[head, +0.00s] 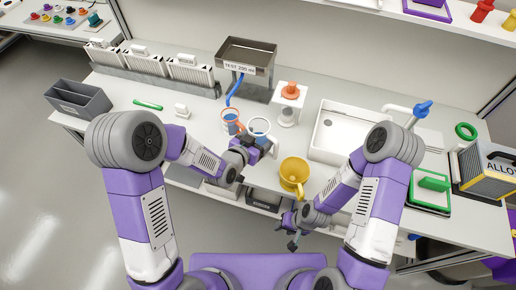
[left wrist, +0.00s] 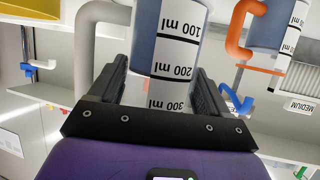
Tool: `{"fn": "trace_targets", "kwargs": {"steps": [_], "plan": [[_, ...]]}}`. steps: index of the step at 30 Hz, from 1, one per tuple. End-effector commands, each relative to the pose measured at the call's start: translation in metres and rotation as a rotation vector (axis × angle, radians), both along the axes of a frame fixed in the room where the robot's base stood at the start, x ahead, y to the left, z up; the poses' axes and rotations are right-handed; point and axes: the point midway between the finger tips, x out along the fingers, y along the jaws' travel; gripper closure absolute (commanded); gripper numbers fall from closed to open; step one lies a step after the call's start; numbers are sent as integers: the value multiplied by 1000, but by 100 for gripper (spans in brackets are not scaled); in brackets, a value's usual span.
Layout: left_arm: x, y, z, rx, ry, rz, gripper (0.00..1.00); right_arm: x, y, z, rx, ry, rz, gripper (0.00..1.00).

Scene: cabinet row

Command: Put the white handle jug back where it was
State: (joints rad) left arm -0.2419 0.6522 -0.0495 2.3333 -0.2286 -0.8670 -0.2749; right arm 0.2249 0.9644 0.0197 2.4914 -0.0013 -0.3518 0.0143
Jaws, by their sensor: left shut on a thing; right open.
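The white handle jug (head: 259,126) is near the middle of the counter in the head view. My left gripper (head: 262,142) is shut on it from the front. In the left wrist view the jug (left wrist: 168,50), marked in ml, stands between my left gripper's fingers (left wrist: 165,92); its pale handle (left wrist: 88,40) is at the left. I cannot tell whether its base touches the counter. A jug with an orange handle (head: 231,120) is close by on the left; it also shows in the left wrist view (left wrist: 268,30). My right gripper (head: 290,226) is open and empty before the counter's front edge.
A yellow jug (head: 293,173) stands right of the white handle jug, near the front edge. Behind are a metal tank (head: 246,58) with a blue spout and a white stand (head: 288,103) with an orange top. A white sink (head: 345,130) is to the right.

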Motion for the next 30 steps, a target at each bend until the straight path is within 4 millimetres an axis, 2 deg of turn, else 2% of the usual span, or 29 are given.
{"fn": "trace_targets", "kwargs": {"steps": [1, 7, 13, 25, 26, 30], "plan": [[0, 0, -8, -1, -2, 0, 76, 0, 0, -3, 0, 0, 0, 57], [1, 0, -22, -1, -3, 0, 76, 0, 0, -6, 0, -1, 0, 57], [0, 0, -50, -1, -2, 0, 76, 0, 0, -13, 0, -1, 0, 57], [1, 0, -53, -2, -6, 1, 76, 1, 0, -17, 0, -1, 0, 57], [0, 0, -54, -1, -3, 1, 21, 0, 0, -17, 0, -1, 0, 57], [0, 0, -53, -1, -2, 1, 0, 0, 0, -16, 0, -1, 0, 57]]}}
